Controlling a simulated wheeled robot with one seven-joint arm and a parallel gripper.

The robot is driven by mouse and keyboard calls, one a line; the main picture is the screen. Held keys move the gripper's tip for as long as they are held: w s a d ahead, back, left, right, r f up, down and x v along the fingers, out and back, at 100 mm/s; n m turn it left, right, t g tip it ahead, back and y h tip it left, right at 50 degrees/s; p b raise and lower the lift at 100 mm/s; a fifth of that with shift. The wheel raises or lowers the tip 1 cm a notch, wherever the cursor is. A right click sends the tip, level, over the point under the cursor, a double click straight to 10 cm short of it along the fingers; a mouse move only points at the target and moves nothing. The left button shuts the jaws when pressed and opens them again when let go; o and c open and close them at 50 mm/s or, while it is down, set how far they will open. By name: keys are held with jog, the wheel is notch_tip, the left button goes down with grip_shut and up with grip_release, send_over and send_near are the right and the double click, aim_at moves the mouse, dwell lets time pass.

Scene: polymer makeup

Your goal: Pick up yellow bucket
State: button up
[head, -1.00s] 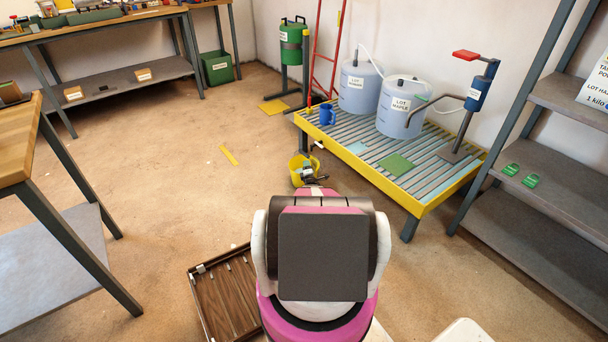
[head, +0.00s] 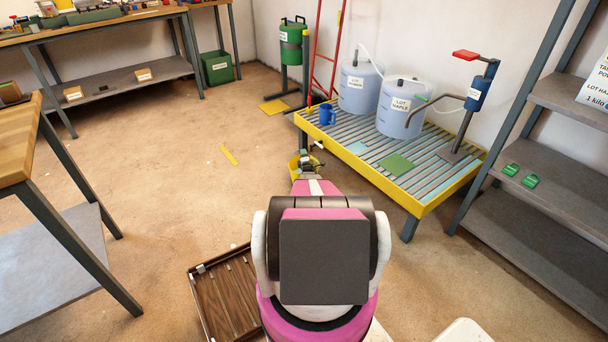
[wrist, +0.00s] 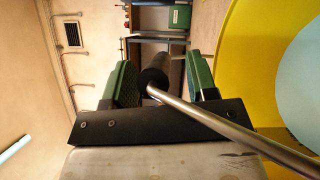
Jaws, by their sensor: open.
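The yellow bucket (head: 293,168) stands on the floor beside the left end of the yellow-framed platform, mostly hidden behind my arm in the head view. In the wrist view its yellow wall (wrist: 252,70) fills the right side, with a pale blue surface inside it. My gripper (wrist: 162,78) is open, its green-padded fingers apart. The bucket's black handle grip (wrist: 154,79) and metal wire bail lie between the fingers; no clear squeeze on the grip shows. In the head view my gripper (head: 305,160) is over the bucket.
A green can on a stand (head: 292,45) is behind. A brown slatted tray (head: 222,295) lies near my base.

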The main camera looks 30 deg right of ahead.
jog(key=shift+c, duration=0.3)
grip_shut()
dwell(1.0)
